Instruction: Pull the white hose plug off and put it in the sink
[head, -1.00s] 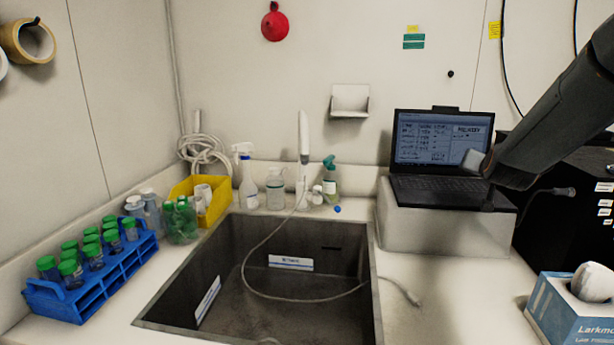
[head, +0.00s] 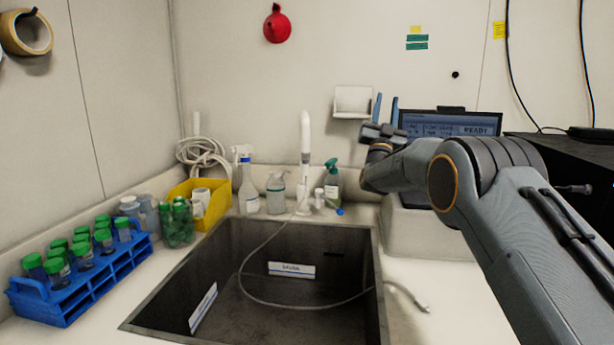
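A thin pale hose (head: 285,303) hangs from the white tap (head: 305,150), loops through the sink (head: 385,315) and runs over its right rim onto the counter. The white plug (head: 422,305) is at the hose's end, lying on the counter right of the sink.
A blue rack (head: 85,285) of green-capped tubes and a yellow bin (head: 215,208) stand left of the sink. Several bottles, including a spray bottle (head: 247,185), line its back. A laptop (head: 470,122) is partly hidden by my arm. Counter around the plug is clear.

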